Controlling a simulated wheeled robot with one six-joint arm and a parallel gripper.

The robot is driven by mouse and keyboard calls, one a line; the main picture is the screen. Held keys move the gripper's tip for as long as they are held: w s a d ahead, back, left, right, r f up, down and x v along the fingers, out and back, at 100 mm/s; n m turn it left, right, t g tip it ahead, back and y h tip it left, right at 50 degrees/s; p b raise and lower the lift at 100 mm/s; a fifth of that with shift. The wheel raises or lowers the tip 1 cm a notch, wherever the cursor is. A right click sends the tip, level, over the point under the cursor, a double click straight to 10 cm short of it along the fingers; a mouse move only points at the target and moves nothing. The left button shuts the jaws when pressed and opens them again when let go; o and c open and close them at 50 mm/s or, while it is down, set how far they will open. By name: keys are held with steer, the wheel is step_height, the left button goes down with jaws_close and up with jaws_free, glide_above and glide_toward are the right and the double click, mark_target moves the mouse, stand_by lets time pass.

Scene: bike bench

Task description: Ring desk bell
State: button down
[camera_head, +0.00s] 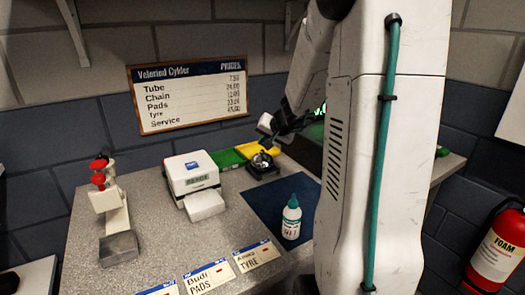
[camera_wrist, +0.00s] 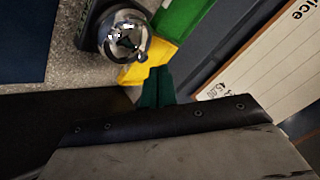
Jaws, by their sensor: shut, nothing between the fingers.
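The desk bell (camera_head: 262,162) has a shiny silver dome on a dark square base and stands on the grey bench, right of the white card terminal. In the wrist view the bell (camera_wrist: 124,32) is at the upper left, its dome seen from above. My gripper (camera_head: 267,141) is over the back of the bench, close above the bell. In the wrist view the teal fingertips of my gripper (camera_wrist: 156,86) are shut together and empty, below and right of the dome in the picture. I cannot tell how high they are above it.
Yellow (camera_head: 256,149) and green (camera_head: 229,158) bins stand behind the bell. The white terminal (camera_head: 190,173), a bottle (camera_head: 291,218) on a blue mat (camera_head: 265,205), a red-topped device (camera_head: 104,195) and name cards (camera_head: 208,276) are around. A price board (camera_head: 190,95) hangs on the wall.

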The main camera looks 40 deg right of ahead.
steer(key=shift+f, duration=0.4)
steer(key=shift+f, duration=0.45)
stand_by(0.5)
steer(key=shift+r, duration=0.95)
step_height(320, 180, up, 6)
stand_by(0.5)
steer(key=shift+a, duration=0.1)
stand_by(0.6)
